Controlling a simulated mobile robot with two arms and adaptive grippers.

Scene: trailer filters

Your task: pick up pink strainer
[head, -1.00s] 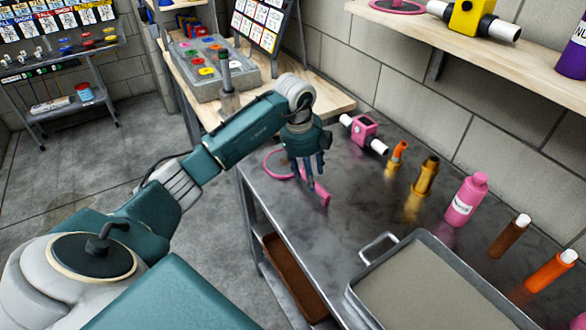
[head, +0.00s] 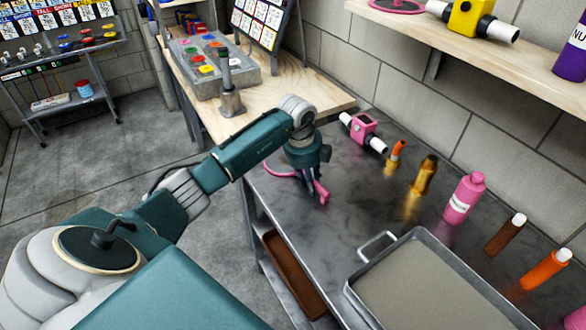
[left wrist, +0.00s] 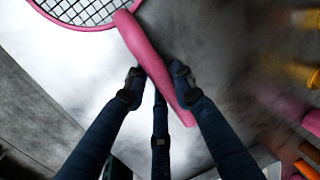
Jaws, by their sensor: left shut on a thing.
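The pink strainer (head: 321,192) is at the far left end of the metal table, its round rim partly hidden behind my left gripper (head: 309,187). In the left wrist view its long pink handle (left wrist: 155,62) runs down between my fingers, and the round mesh head (left wrist: 85,10) shows at the top left, cut off by the frame. My left gripper (left wrist: 155,88) is shut on the handle, with fingers on both sides of it. In the head view the strainer is close to the table top; I cannot tell whether it touches it. My right gripper is not in view.
A pink and white device (head: 364,132) stands behind the gripper by the wall. Several bottles, including a pink one (head: 465,198), line the wall side. A metal tray (head: 378,252) fills the near table. The table's left edge is close to the strainer.

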